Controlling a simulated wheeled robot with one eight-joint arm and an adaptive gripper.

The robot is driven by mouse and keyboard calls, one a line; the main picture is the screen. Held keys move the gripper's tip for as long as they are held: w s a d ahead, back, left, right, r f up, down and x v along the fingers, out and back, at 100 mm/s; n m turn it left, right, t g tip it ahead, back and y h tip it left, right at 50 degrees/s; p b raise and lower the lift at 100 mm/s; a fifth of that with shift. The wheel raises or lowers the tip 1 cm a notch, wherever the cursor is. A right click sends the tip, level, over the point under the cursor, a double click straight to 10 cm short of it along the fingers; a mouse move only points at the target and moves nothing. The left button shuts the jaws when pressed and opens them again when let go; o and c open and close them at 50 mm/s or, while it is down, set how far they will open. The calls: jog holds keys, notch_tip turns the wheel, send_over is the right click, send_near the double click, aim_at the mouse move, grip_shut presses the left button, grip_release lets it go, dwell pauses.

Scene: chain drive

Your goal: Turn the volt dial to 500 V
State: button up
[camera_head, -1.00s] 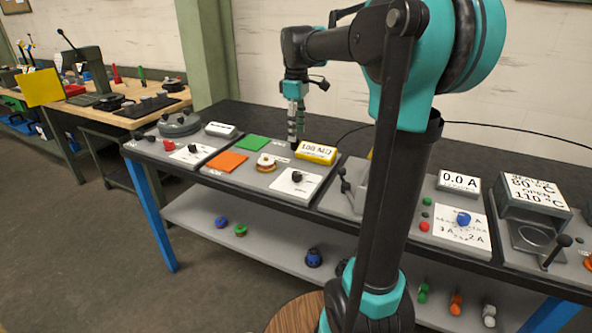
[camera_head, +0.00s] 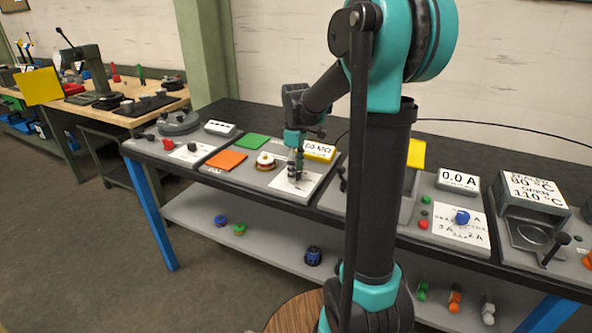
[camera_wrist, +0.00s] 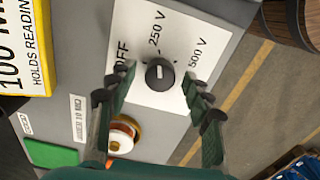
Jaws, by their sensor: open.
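The volt dial (camera_wrist: 159,74) is a round black knob with a white mark on its top, in the middle of the wrist view. It sits on a white plate (camera_wrist: 180,28) printed OFF, 250 V and 500 V. I cannot tell for certain which label the mark points to. My gripper (camera_wrist: 158,92) is open, with one finger on each side of the dial and a gap to it. In the head view my gripper (camera_head: 295,176) is low over the white plate (camera_head: 312,184) and hides the dial.
A yellow display (camera_head: 320,151) reading in MΩ stands behind the plate. A white-and-orange button (camera_head: 265,162), a green pad (camera_head: 252,142) and an orange pad (camera_head: 227,161) lie to the left. A lever unit stands close on the right, partly behind my arm.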

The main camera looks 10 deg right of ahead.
jog(key=shift+c, duration=0.3)
jog(key=c, duration=1.1)
jog(key=shift+m, duration=0.4)
jog(key=m, duration=1.3)
jog(key=o, duration=1.2)
jog(key=shift+c, duration=0.2)
